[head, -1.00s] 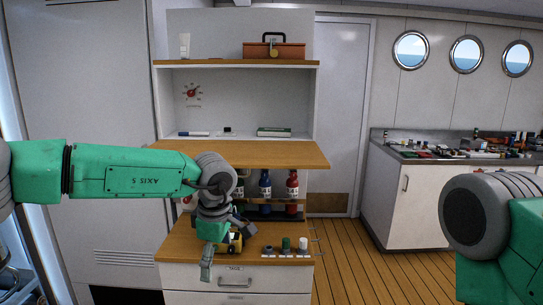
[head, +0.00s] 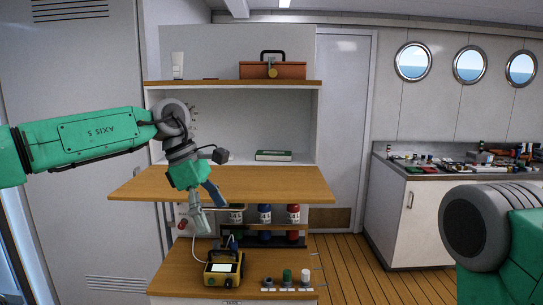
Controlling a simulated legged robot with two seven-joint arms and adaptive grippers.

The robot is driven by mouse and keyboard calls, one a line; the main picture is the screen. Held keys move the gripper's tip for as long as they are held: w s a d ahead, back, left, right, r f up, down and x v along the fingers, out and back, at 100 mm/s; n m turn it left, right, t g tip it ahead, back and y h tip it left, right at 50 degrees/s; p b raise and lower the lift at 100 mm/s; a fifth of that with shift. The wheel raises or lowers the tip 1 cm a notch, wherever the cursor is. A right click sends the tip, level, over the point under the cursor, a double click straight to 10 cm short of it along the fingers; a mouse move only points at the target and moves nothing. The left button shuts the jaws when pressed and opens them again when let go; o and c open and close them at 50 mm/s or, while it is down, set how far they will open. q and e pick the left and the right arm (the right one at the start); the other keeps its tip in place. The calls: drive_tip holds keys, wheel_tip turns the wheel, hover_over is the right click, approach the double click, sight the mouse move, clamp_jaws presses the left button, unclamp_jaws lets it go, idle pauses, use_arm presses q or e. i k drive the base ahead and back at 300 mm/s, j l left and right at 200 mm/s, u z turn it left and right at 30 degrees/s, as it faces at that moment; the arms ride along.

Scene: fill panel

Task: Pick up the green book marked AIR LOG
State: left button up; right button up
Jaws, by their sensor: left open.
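A green book (head: 273,155) with pale page edges lies flat on the white shelf inside the cabinet, right of its middle. Its marking is too small to read. My left gripper (head: 206,210) is open and points down over the front edge of the wooden fold-out board, left of and lower than the book. It is apart from the book and holds nothing that I can see. The right arm shows at the lower right, but its gripper is out of view.
The wooden board (head: 270,185) juts out below the book's shelf. Bottles (head: 264,214) stand beneath it. A yellow device (head: 223,268) and several small cylinders (head: 287,276) are on the lower counter. A brown toolbox (head: 272,70) sits on the top shelf. The space before the book is clear.

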sight(282, 156)
drive_tip(key=i, duration=1.75)
